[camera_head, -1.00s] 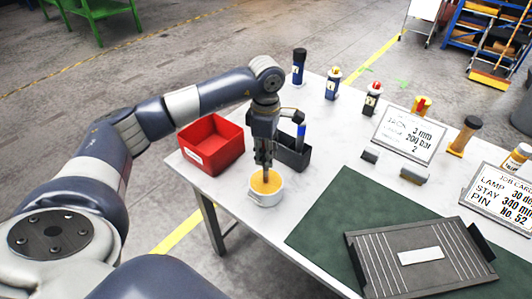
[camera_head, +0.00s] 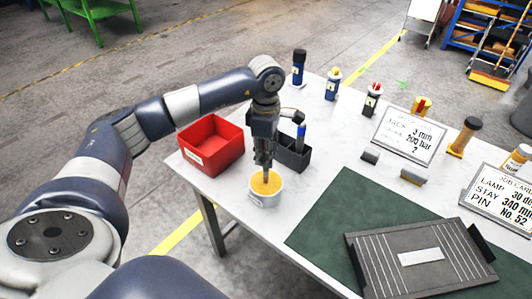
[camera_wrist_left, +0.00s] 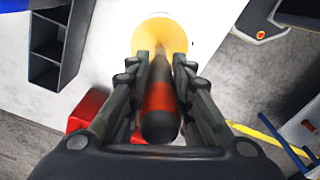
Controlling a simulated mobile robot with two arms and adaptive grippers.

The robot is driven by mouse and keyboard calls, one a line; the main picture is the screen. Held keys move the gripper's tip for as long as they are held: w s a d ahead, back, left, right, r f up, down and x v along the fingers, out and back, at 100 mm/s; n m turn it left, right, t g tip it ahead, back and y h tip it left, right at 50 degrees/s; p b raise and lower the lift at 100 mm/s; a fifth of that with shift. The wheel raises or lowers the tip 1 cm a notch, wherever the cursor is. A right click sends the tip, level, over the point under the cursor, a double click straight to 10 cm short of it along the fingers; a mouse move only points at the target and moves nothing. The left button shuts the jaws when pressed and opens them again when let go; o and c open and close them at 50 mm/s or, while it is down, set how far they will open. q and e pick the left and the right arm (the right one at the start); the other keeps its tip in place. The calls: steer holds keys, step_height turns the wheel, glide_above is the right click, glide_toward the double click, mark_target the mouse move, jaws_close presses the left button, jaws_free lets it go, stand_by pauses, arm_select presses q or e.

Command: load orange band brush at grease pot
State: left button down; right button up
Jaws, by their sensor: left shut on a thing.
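The orange band brush (camera_wrist_left: 158,98) is a dark handle with an orange-red band. It shows in the left wrist view between the fingers of my left gripper (camera_head: 265,160), which is shut on it. The brush points down and its lower end reaches into the grease pot. The grease pot (camera_head: 262,196) is a white round pot with yellow grease, standing on the table's near left part. It also shows in the left wrist view (camera_wrist_left: 182,28). Whether the tip touches the grease is hard to tell. My right gripper is not in view.
A red bin (camera_head: 211,150) stands left of the pot. A dark divided holder (camera_head: 294,158) with a blue-banded brush (camera_head: 300,136) stands just behind. A green mat (camera_head: 330,230) bears a grey ribbed plate (camera_head: 420,256). Several bottles and signs stand at the back right.

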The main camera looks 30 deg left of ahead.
arm_select(q)
steer(key=shift+r+p, duration=1.7)
steer(key=shift+r, duration=1.65)
steer(key=shift+f, duration=0.1)
